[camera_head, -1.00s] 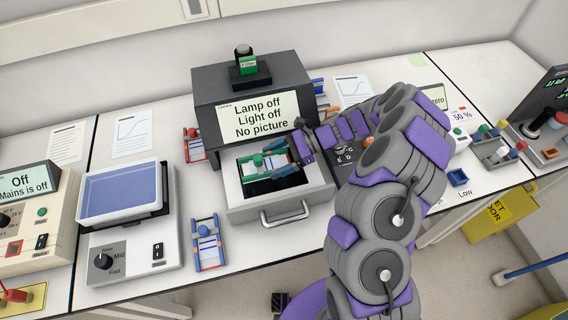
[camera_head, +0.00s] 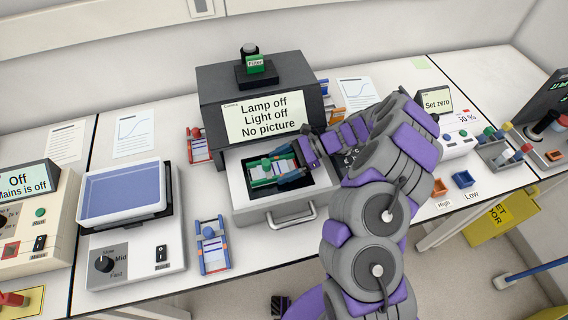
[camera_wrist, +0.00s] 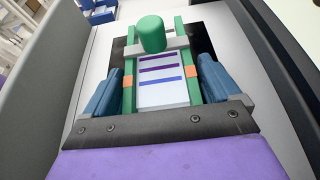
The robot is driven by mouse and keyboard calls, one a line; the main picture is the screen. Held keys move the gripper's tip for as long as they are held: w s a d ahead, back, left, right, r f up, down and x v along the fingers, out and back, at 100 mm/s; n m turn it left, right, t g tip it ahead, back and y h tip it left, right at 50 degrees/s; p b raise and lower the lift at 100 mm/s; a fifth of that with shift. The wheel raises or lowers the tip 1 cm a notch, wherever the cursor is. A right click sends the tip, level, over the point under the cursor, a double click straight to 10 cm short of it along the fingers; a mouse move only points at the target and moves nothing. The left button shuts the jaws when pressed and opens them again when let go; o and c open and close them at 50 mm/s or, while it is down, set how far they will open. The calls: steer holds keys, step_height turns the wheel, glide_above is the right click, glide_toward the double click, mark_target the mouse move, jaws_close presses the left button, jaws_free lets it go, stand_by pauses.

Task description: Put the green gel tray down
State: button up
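The green gel tray (camera_wrist: 188,86) has green side rails, orange marks, a green knob and a pale gel with purple and blue bands. In the head view the tray (camera_head: 271,170) sits over the dark recess of the open imager drawer (camera_head: 240,207), looking level. Whether it touches the recess floor is hard to tell. My gripper (camera_head: 290,173) reaches in from the right. In the wrist view the blue fingers of my gripper (camera_wrist: 160,90) flank both rails near the orange marks and appear closed against them. The far end of the tray is clear.
The dark imager (camera_head: 209,110) stands behind the drawer; its screen reads Lamp off, Light off, No picture. A blue tray (camera_head: 213,247) lies left of the drawer and a red one (camera_head: 200,147) lies behind. A rocker (camera_head: 122,190) stands at left.

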steer(key=shift+o, duration=0.8)
steer(key=shift+a, duration=0.1)
steer(key=shift+d+r, duration=0.15)
steer(key=shift+d, duration=0.45)
steer(key=p+v, duration=0.2)
steer(key=v, duration=0.9)
steer(key=shift+w+d, duration=0.1)
steer(key=shift+w, duration=0.05)
steer(key=shift+d+r, duration=0.1)
steer(key=shift+d, duration=0.45)
steer(key=shift+a, duration=0.45)
